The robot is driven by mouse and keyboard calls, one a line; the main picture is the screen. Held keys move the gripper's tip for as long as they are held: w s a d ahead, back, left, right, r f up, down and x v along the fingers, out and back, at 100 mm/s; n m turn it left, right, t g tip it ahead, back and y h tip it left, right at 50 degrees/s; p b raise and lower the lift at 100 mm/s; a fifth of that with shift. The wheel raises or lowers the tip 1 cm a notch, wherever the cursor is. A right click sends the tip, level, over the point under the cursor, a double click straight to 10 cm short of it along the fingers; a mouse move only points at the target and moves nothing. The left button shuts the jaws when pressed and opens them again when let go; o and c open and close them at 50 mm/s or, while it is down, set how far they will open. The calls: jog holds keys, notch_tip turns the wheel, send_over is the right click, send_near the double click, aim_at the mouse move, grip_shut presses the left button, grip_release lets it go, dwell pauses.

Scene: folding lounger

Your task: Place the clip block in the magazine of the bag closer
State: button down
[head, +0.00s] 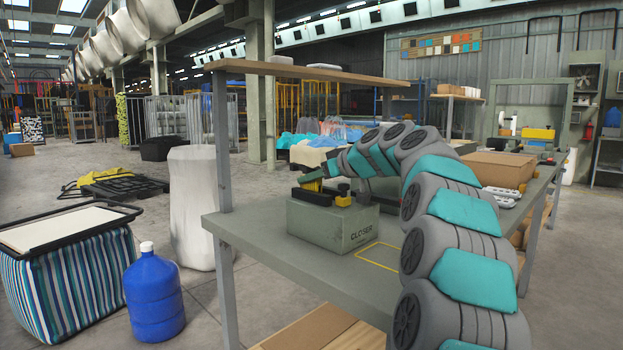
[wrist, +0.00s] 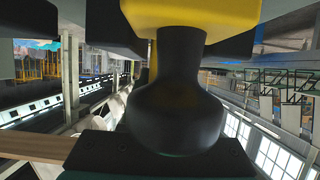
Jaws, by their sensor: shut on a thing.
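The bag closer (head: 333,228) is a grey-green box lettered "CLOSER" on the workbench. A long black part lies along its top at the left, and a yellow part with black knobs (head: 343,200) stands at the right of its top. My gripper (head: 311,179) is just above the closer's top, shut on a yellow and black piece (head: 311,186). In the wrist view a black flared knob or handle (wrist: 178,95) fills the middle, below a yellow body (wrist: 190,14). I cannot tell whether the held piece is the clip block. The magazine opening is not clearly visible.
The workbench (head: 270,240) has a post and a shelf (head: 300,70) above it. A yellow outline (head: 380,254) on the bench is empty. A cardboard box (head: 495,169) stands farther right. A blue water bottle (head: 154,290) and striped bin (head: 70,285) stand on the floor.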

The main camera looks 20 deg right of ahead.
jog(key=shift+f, duration=0.15)
jog(key=c, duration=0.7)
grip_release()
jog(key=shift+o, duration=0.2)
jog(key=shift+r, duration=0.25)
jog(key=b+v, duration=0.1)
jog(key=v, duration=1.1)
